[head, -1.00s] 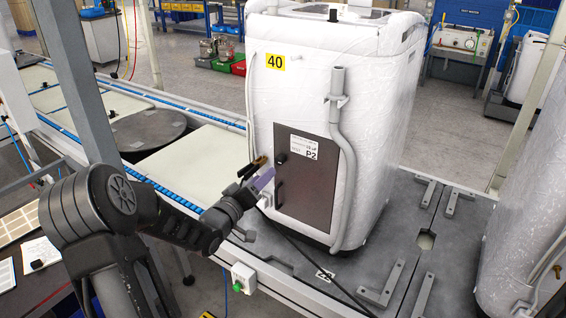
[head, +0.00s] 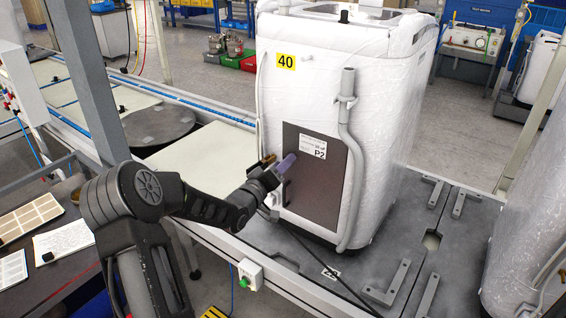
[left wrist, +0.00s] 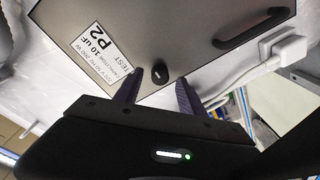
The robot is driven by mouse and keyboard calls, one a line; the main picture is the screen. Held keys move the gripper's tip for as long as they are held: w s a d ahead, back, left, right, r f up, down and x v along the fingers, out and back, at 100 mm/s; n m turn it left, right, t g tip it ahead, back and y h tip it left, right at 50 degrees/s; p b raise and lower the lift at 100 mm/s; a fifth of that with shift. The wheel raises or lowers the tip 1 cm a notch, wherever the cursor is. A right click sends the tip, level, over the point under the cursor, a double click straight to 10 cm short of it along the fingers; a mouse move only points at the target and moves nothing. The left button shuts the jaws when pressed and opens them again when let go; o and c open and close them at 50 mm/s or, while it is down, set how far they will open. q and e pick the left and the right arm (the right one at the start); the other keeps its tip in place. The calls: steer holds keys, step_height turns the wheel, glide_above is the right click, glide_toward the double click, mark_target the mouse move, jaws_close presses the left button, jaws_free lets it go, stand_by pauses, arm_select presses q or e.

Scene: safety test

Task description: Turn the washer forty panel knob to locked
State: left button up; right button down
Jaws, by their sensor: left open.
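The white wrapped washer (head: 390,110) bears a yellow label "40" (head: 286,62) and a dark grey panel (head: 318,190) marked P2. In the left wrist view the panel (left wrist: 190,40) has a small round black knob (left wrist: 158,72) with a pale mark, and a black handle (left wrist: 253,28). In the head view the knob is hidden behind my left gripper (head: 278,163). My left gripper is open at the panel's left edge. In the left wrist view its two purple fingers (left wrist: 157,92) stand on either side of the knob, with visible gaps. My right gripper is not in view.
Another wrapped washer (head: 520,240) stands at the right. Metal brackets (head: 392,285) are fixed on the grey platform (head: 330,275). A grey hose (head: 356,170) runs down the washer's front. A white plug with a cable (left wrist: 290,50) sits beside the panel.

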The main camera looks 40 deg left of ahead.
arm_select(q)
steer(key=shift+w, duration=0.35)
steer(key=shift+c, duration=0.6)
jaws_close()
